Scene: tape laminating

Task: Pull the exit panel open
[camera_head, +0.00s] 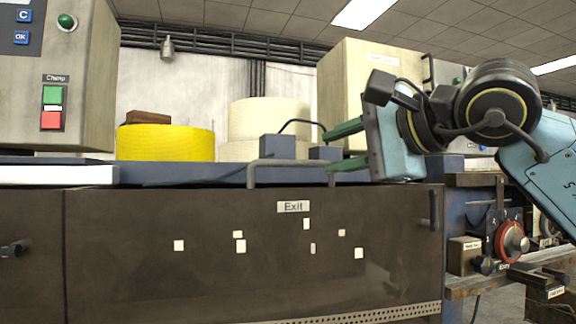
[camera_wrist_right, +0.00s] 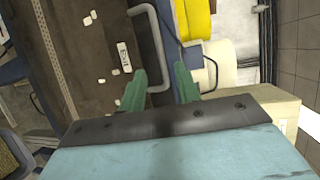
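The dark brown exit panel (camera_head: 130,270) is closed in the head view, with a white "Exit" label (camera_head: 293,206) and several small pale squares. A grey U-shaped bar handle (camera_head: 285,163) stands at its top edge. My right gripper (camera_head: 332,150), with green fingers, is at the handle's right end. In the right wrist view, the fingers (camera_wrist_right: 161,75) are spread apart and the handle's near end (camera_wrist_right: 160,80) shows between them. I cannot tell whether either finger touches it. The label (camera_wrist_right: 124,57) also shows there. My left gripper is not in view.
A yellow tape roll (camera_head: 165,143) and cream rolls (camera_head: 268,118) stand behind the panel's top edge. A control box (camera_head: 55,75) with green and red buttons is at the left. A red-rimmed dial (camera_head: 511,241) sits right of the panel, below my right arm.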

